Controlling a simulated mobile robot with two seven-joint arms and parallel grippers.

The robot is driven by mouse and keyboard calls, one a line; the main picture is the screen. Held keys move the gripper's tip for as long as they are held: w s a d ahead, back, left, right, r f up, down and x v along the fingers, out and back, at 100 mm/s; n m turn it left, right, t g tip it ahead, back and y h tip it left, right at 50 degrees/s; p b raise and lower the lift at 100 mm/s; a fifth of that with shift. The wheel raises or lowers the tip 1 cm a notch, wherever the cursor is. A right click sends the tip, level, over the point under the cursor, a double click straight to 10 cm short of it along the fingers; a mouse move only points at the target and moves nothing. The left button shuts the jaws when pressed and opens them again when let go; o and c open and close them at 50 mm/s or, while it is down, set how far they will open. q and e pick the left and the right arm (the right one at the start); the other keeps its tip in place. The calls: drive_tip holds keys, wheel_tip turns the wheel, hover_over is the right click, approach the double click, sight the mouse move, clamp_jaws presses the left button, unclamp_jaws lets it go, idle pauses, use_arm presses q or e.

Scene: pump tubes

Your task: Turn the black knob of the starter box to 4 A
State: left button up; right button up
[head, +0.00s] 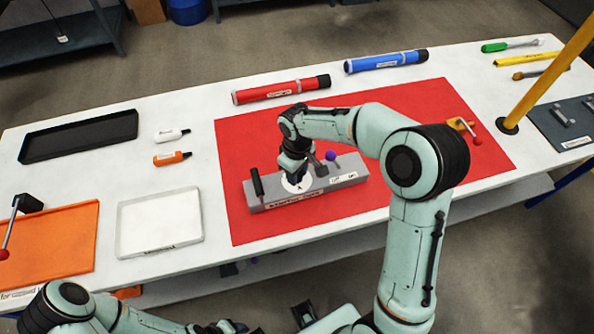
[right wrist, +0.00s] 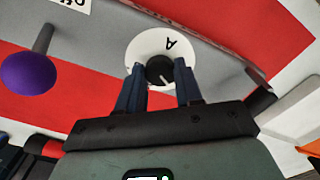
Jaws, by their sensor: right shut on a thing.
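The grey starter box (head: 350,168) lies on the red mat in the head view, with a white round dial (head: 291,187) on its top. In the right wrist view the dial (right wrist: 142,47) bears an upside-down letter A. The black knob (right wrist: 159,72) sits at the dial's middle, with a short pale pointer line slanting to the lower right. My right gripper (right wrist: 159,67) is shut on the knob, one finger on each side. The fingers hide part of the dial, and I cannot read any numbers.
A black-handled lever (head: 257,183) and a purple ball-topped lever (head: 330,156) rise from the box on either side of the dial. Red (head: 281,91) and blue (head: 386,61) tubes lie behind. A white tray (head: 160,222) stands left of the red mat (head: 235,150).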

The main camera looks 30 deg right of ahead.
drive_tip(key=o, duration=1)
drive_tip(key=shift+o, duration=0.2)
use_arm(q)
drive_tip(key=shift+w+r+p, duration=0.5)
drive_tip(key=shift+r+p, duration=0.25)
drive_tip(key=shift+r, duration=0.15)
use_arm(e)
wheel_tip(320, 180, up, 13)
drive_tip(key=shift+r, duration=0.2)
